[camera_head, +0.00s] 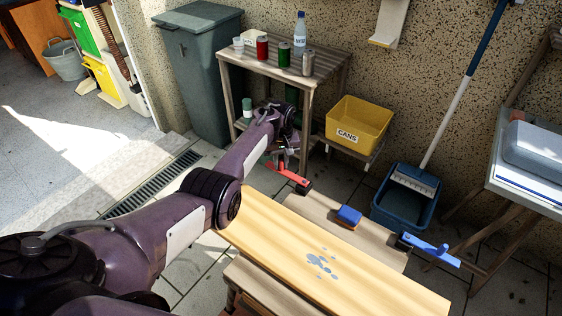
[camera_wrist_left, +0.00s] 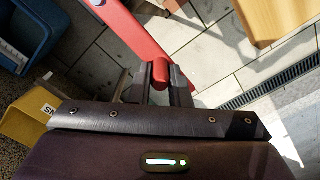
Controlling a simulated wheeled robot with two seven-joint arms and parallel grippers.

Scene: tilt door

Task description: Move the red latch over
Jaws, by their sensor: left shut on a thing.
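In the left wrist view the red latch (camera_wrist_left: 128,32) runs diagonally, with a rounded red knob between my fingers. My left gripper (camera_head: 284,160) reaches over the door's left end and is shut on the latch; its fingers also show in the left wrist view (camera_wrist_left: 160,84), one on each side of the knob. The wrist partly hides the latch's outer end. My right gripper is not in view.

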